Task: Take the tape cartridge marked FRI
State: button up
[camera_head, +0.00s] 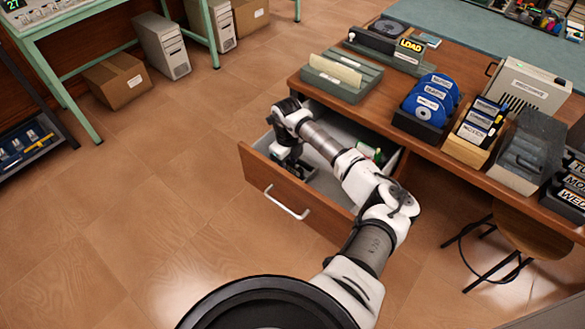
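At the right edge of the head view, a dark rack (563,206) on the desk holds tape cartridges (573,183) with white lettering. The labels are cut off by the frame and read about "TU", "MO" and "WED". I see no label reading FRI. My gripper (293,168) points down into the left part of an open desk drawer (272,187), far from the rack. Its fingertips are small and dark, so I cannot tell whether they are open or shut, or whether they hold anything.
The drawer juts from the wooden desk (455,72); a green object (369,151) lies at its right end. Blue discs (432,100), a floppy disk holder (479,122) and a dark grey box (530,150) line the desk front. A stool (525,228) stands below, right.

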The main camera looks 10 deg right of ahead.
grip_shut()
jog(key=shift+r, duration=0.1)
dwell(0.3)
